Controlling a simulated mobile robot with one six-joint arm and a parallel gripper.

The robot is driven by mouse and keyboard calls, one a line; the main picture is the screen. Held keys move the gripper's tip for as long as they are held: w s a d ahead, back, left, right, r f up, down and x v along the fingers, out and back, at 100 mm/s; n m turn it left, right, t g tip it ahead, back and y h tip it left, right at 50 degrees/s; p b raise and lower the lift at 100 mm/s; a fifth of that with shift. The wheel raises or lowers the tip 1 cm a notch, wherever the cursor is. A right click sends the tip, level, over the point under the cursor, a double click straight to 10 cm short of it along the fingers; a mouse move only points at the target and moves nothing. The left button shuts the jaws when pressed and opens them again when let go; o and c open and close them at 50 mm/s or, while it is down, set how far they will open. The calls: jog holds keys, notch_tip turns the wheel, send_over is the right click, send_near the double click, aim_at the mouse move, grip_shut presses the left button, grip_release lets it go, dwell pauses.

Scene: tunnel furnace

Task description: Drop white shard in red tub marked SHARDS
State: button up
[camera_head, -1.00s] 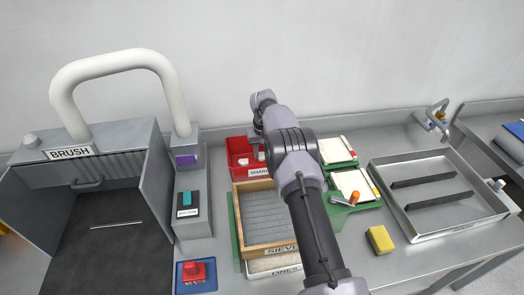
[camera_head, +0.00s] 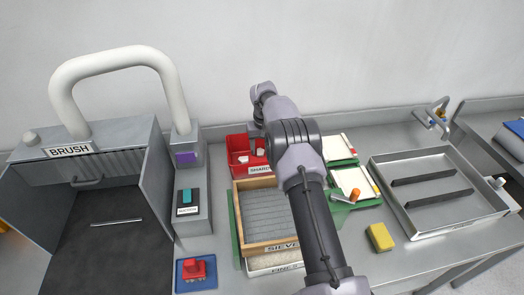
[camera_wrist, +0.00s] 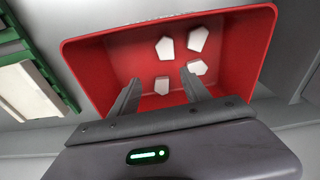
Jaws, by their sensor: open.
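The red tub (camera_head: 237,143) stands at the back of the bench, with a SHARDS label on its front; it also fills much of the wrist view (camera_wrist: 103,68). Several white shards lie apart on its floor, among them one at the upper left (camera_wrist: 165,48) and one at the lower left (camera_wrist: 162,85). My gripper (camera_wrist: 160,86) is open over the tub, its fingers spread and pointing into it, with nothing held between them. One shard (camera_wrist: 197,67) shows close by the right fingertip. In the head view the arm hides part of the tub's right side.
A wooden sieve (camera_head: 241,196) sits in front of the tub, over a FINES tray (camera_head: 272,264). Green trays with white tops (camera_head: 336,148) stand to the right. A yellow sponge (camera_head: 380,237) and a metal basin (camera_head: 446,232) lie farther right. The BRUSH machine (camera_head: 85,150) is at left.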

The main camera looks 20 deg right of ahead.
notch_tip(320, 180, up, 14)
jog(key=s+p, duration=0.1)
jog(key=p, duration=0.1)
jog(key=shift+s+a+r+p, duration=0.15)
jog(key=shift+s+r+p, duration=0.1)
jog(key=shift+s+p, duration=0.15)
jog(key=s+a+r+m+t+b, duration=0.1)
jog(key=s+a+r+b, duration=0.2)
jog(key=s+a+r, duration=0.3)
jog(key=s+a+r+t+b, duration=0.1)
jog(key=s+a+r+b, duration=0.25)
jog(key=s+r, duration=0.5)
jog(key=s+a+f+b, duration=0.1)
jog(key=s+a+f, duration=0.1)
jog(key=s, duration=0.7)
jog(key=s+a+f+m+t+y+b, duration=0.1)
jog(key=s+a+f+b, duration=0.1)
jog(key=s, duration=0.7)
jog(key=s+a+f+t+y+b, duration=0.1)
jog(key=s+a+f, duration=0.3)
jog(key=s, duration=0.5)
jog(key=shift+f+m, duration=0.4)
